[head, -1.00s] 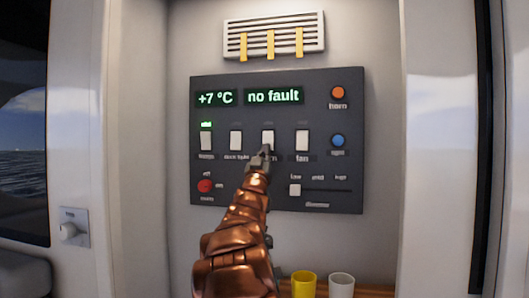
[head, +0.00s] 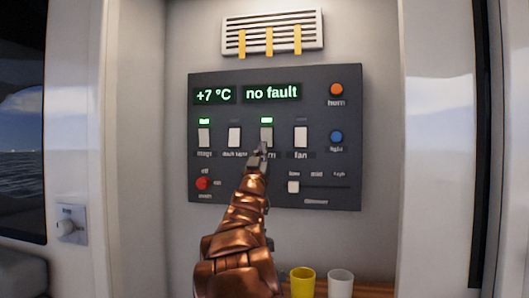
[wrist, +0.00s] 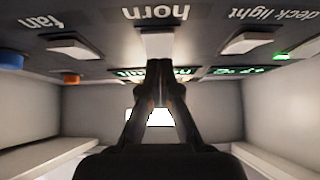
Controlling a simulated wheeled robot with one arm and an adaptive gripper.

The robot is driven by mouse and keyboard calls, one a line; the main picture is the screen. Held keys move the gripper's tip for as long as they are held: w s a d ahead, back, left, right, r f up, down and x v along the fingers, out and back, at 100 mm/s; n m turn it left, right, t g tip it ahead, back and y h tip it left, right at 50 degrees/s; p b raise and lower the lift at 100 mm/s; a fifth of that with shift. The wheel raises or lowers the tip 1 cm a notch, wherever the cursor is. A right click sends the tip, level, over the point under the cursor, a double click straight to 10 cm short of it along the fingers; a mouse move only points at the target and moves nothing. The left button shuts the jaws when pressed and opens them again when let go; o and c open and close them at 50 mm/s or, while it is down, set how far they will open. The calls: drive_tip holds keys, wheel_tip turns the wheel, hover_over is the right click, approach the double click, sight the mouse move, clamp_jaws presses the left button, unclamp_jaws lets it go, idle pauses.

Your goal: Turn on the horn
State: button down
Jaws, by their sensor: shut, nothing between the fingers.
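The dark control panel (head: 225,173) carries a row of white rocker switches. The third from the left is the horn rocker (head: 266,137), with its label partly hidden by my gripper in the head view. The small lamp (head: 267,120) above it is lit green. In the wrist view the horn rocker (wrist: 162,45) is upside down under the word "horn". An orange round button (head: 336,89), also labelled "horn", is at the panel's top right. My gripper (head: 262,151) is shut and empty, its tips (wrist: 158,63) at the horn rocker; I cannot tell whether they touch.
The deck light rocker (head: 234,137) and the fan rocker (head: 300,137) flank the horn rocker closely. A red knob (head: 202,183) and a slider (head: 293,187) are below. A yellow cup (head: 302,281) and a white cup (head: 340,283) stand under the panel.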

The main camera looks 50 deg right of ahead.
drive_tip(key=d+f+b+v, duration=0.1)
drive_tip(key=v, duration=1)
drive_tip(key=shift+a+b, duration=0.2)
drive_tip(key=shift+b, duration=0.1)
drive_tip(key=shift+w+f, duration=0.1)
drive_tip(key=shift+f, duration=0.05)
idle(0.4)
